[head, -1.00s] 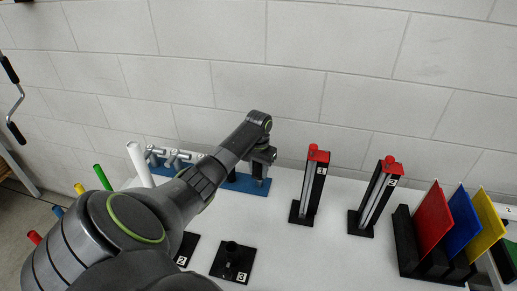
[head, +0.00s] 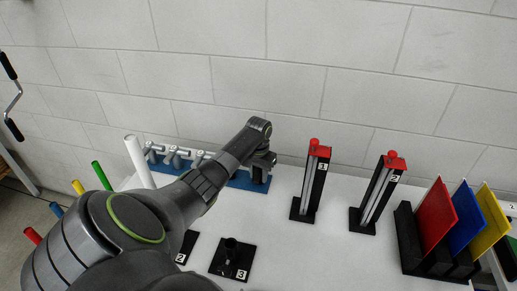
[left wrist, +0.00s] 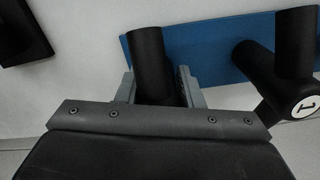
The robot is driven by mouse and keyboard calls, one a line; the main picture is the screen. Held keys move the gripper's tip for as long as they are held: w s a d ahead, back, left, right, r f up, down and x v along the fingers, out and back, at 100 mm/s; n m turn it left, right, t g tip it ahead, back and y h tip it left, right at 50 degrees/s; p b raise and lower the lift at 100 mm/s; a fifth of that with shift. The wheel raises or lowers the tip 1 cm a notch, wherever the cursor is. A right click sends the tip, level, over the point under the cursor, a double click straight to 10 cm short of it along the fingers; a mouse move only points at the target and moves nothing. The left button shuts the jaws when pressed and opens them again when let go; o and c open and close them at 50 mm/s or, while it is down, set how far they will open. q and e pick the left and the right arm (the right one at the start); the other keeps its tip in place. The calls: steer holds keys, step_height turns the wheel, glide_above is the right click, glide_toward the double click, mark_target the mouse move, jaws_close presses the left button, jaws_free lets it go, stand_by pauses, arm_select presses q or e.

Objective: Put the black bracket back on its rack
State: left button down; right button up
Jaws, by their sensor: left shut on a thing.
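My left gripper (head: 262,170) reaches in from the left to the right end of the blue rack (head: 160,169), which stands near the wall. In the left wrist view, its two grey fingers (left wrist: 157,86) are shut on an upright black cylinder, which appears to be part of the black bracket (left wrist: 149,55). The blue rack (left wrist: 205,48) lies behind and below it; whether the bracket touches the rack cannot be told. A black branched piece (left wrist: 294,45) with a round "1" label is at the right; whether it joins the held cylinder is unclear. My right gripper is not in view.
Silver fittings (head: 174,156) sit along the rack's left part. Two red-topped black stands (head: 316,180) (head: 378,190) stand to the right. A black base labelled 3 (head: 222,263) lies in front. Coloured plates (head: 436,218) stand far right.

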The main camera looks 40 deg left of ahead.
arm_select(q)
steer(key=c, duration=0.9)
jaws_free()
step_height(320, 180, up, 14)
steer(key=shift+r+b, duration=0.25)
steer(key=shift+b, duration=0.65)
steer(key=shift+r+p, duration=1.3)
steer(key=shift+r, duration=0.15)
steer(key=shift+d, duration=0.1)
